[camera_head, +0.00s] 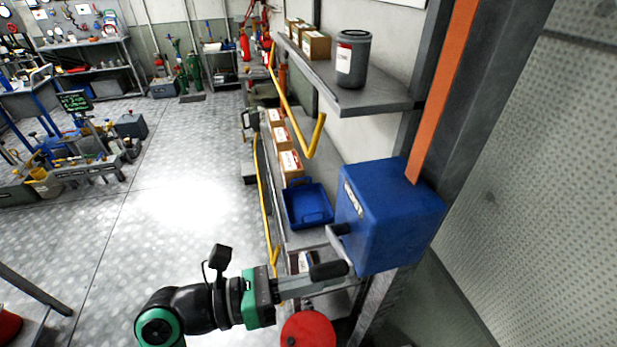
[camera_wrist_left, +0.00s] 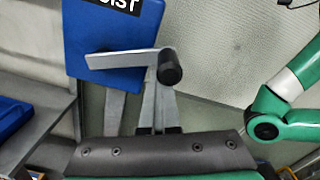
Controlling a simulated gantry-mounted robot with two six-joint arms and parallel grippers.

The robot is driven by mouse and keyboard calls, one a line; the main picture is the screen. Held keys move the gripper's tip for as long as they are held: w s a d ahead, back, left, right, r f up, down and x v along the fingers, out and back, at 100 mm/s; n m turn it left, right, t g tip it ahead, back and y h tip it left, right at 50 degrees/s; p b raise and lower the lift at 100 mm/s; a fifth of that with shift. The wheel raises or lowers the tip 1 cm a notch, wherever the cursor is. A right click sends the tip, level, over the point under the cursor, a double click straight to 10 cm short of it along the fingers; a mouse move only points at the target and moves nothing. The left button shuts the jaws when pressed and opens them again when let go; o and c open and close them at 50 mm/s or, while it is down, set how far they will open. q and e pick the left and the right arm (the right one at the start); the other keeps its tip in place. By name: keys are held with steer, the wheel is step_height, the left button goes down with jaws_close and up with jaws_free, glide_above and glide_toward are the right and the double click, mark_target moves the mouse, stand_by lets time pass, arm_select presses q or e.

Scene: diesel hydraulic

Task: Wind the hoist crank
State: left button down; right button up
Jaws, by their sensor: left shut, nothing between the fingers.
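The blue hoist box (camera_head: 390,215) is fixed at the end of the shelving; its blue face also shows in the left wrist view (camera_wrist_left: 112,28). A grey crank arm (camera_head: 338,243) comes off its side and ends in a black cylindrical handle (camera_head: 328,270). In the left wrist view the crank arm (camera_wrist_left: 120,60) runs sideways to the handle (camera_wrist_left: 171,72), seen nearly end-on. My left gripper (camera_head: 325,285) is shut and empty, close beside the handle. Its fingers (camera_wrist_left: 155,105) overlap the crank in view; whether they touch it I cannot tell. My right gripper is not in view.
A grey shelf (camera_head: 375,97) with a dark canister (camera_head: 352,60) is above the hoist. A blue bin (camera_head: 307,207) and several boxes stand behind it. A yellow rail (camera_head: 290,105) runs along the shelving. A red round object (camera_head: 308,330) is below the gripper. Open floor lies left.

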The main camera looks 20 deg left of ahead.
arm_select(q)
step_height(320, 180, up, 6)
steer(key=w+a, duration=0.1)
steer(key=w, duration=0.1)
steer(key=shift+w+a, duration=0.15)
steer(key=shift+a, duration=0.05)
steer(key=c, duration=1.6)
jaws_free()
steer(key=shift+w+a+r, duration=0.5)
steer(key=shift+w, duration=0.25)
steer(key=shift+w+a+r, duration=0.45)
steer(key=shift+w, duration=0.25)
steer(key=c, duration=1.1)
jaws_free()
